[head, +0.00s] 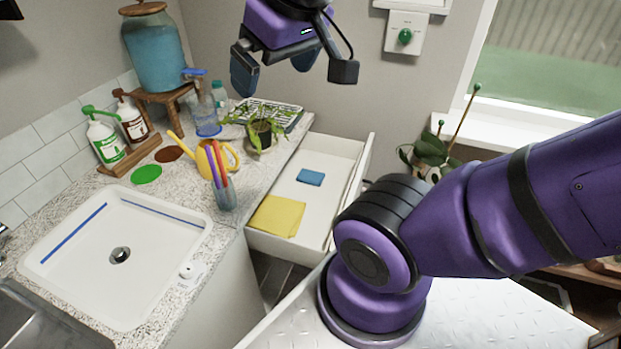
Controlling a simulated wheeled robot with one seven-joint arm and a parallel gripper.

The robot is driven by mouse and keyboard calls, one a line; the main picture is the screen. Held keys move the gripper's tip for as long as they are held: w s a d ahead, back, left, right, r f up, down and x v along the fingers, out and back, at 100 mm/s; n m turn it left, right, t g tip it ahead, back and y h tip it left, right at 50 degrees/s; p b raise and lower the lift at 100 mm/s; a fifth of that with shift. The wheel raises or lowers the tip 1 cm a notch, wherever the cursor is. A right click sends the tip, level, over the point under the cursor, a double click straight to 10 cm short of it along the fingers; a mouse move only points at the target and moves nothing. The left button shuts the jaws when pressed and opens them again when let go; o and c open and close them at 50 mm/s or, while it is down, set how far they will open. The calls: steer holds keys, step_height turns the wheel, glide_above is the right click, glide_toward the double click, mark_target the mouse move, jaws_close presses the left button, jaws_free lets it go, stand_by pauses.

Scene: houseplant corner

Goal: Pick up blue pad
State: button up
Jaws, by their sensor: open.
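The blue pad (310,177) is a small flat rectangle lying in the open white drawer (337,152), toward its middle. A larger yellow cloth (277,216) lies flat in the same drawer, nearer to me, apart from the pad. My gripper (296,76) is at the top of the head view, raised well above the drawer and the counter. Its dark fingers are spread apart with nothing between them. The pad is in full view and nothing touches it except the drawer floor.
A potted plant (262,132), a yellow watering can (217,158) and a cup (223,193) of coloured sticks stand on the counter beside the drawer. My arm fills the right side. The drawer floor around the pad is clear.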

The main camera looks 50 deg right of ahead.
steer(key=w+d+f+n+g+h, duration=0.1)
steer(key=w+d+f, duration=0.15)
steer(key=w, duration=0.45)
steer(key=w+d+f+g, duration=0.1)
steer(key=w+d, duration=0.3)
steer(key=w, duration=0.2)
steer(key=n+g+y, duration=0.1)
steer(key=n+g, duration=0.2)
glide_above(311, 175)
step_height(311, 175, down, 42)
steer(key=f, duration=0.6)
steer(key=shift+s+a, duration=0.1)
steer(key=shift+s, duration=0.1)
steer(key=shift+w+f, duration=0.2)
steer(key=shift+f, duration=2.5)
steer(key=shift+c, duration=0.5)
steer(key=c, duration=0.9)
